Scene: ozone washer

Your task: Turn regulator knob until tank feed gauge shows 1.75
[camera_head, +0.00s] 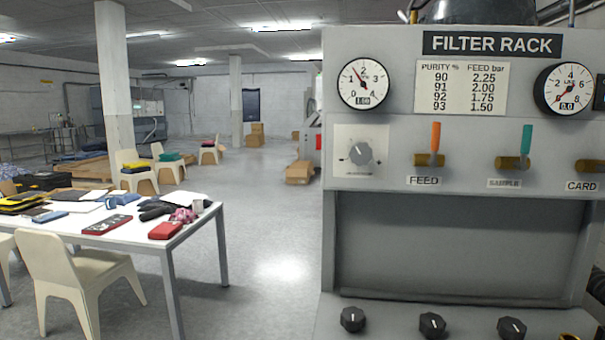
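A grey regulator knob (360,152) sits on a pale square plate at the left of the filter rack panel. Its small label is too blurred to read. Above it is a round white gauge (363,84) with a dark needle and a red one, both pointing up and left. Its small readout seems to show 1.00; I cannot read its name. A second gauge (568,89) at the right has a red needle pointing down-left and a readout of about 0.0. Neither of my grippers is in view.
The filter rack (450,240) fills the right side. Its panel has an orange FEED lever (435,140), a teal SAMPLE lever (527,141) and a purity chart (461,88). Several black knobs line its lower ledge. A cluttered white table (130,240) and chair (75,275) stand left; floor between is clear.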

